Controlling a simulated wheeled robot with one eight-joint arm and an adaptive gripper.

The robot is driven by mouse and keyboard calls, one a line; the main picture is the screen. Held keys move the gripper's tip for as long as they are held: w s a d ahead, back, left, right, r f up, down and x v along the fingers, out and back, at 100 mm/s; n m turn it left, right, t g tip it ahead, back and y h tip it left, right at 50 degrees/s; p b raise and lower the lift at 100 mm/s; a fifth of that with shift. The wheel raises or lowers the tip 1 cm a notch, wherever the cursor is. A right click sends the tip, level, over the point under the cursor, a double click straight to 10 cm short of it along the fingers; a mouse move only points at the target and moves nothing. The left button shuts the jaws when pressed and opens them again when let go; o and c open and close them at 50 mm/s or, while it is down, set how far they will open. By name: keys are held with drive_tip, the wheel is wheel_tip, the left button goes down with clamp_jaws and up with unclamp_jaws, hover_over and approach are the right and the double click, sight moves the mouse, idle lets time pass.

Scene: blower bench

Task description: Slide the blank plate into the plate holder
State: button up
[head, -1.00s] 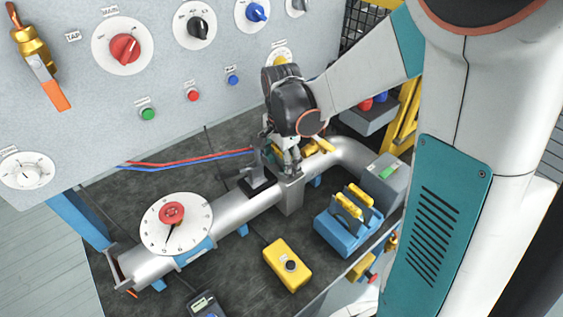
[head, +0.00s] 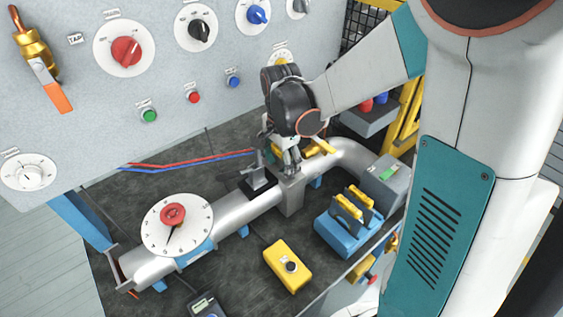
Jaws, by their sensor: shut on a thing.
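My gripper (head: 291,162) is directly above the grey plate holder (head: 291,199), a boxy collar on the silver pipe. Its fingers point down and are shut on the blank plate, close to the holder's top. The plate is almost wholly hidden by the fingers and wrist, so I cannot tell how far it is inside the slot. The holder's front face shows below the fingers. Yellow parts (head: 322,147) show just behind and right of the gripper.
A blue rack (head: 338,238) with yellow-topped plates stands right of the holder. A yellow button box (head: 287,266) is in front. A round dial (head: 177,224) sits on the pipe at left. A dark upright bracket (head: 257,180) stands close left of the gripper. The control panel (head: 110,100) rises behind.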

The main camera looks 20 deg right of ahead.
drive_tip(key=shift+f, duration=0.3)
drive_tip(key=shift+r, duration=0.35)
idle(0.5)
drive_tip(key=o, duration=1.6)
drive_tip(key=shift+o, duration=0.2)
wheel_tip(320, 180, up, 12)
